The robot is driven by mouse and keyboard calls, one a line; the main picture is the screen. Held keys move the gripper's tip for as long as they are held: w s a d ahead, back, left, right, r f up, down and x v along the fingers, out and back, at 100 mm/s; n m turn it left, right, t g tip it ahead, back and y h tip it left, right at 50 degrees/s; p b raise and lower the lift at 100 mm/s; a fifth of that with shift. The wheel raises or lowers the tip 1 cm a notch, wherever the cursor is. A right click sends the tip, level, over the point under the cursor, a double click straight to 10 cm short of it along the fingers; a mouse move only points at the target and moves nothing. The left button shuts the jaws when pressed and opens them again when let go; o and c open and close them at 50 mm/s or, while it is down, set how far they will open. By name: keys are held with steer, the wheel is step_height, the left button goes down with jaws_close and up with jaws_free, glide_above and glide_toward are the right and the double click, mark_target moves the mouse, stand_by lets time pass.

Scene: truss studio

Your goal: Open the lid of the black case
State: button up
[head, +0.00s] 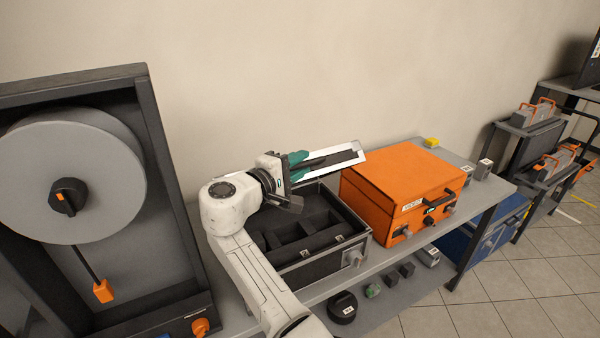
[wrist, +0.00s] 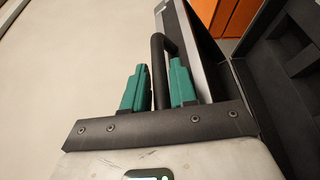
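The black case (head: 300,262) stands on the grey bench with its foam-lined inside exposed. Its lid (head: 335,163) is raised at the back, a dark panel with a bright metal edge. The lid's metal-edged side (wrist: 200,50) also shows in the wrist view. A black handle (wrist: 160,70) runs between the green fingers of my gripper (wrist: 158,88), which looks closed around it. In the head view my gripper (head: 297,166) is at the left end of the lid, above the case. The fingertips' contact with the handle is partly hidden.
An orange case (head: 405,190) stands shut just right of the black case. A large grey reel in a dark frame (head: 70,180) stands at the left. Small items lie on the lower shelf (head: 385,300). The wall is close behind the lid.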

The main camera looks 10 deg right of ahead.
steer(key=shift+s+f, duration=0.4)
steer(key=shift+s, duration=0.05)
steer(key=f+p+v, duration=0.1)
steer(key=p+v, duration=0.1)
steer(key=v, duration=1)
steer(key=shift+s+r, duration=0.2)
steer(key=shift+r, duration=0.1)
stand_by(0.7)
stand_by(0.6)
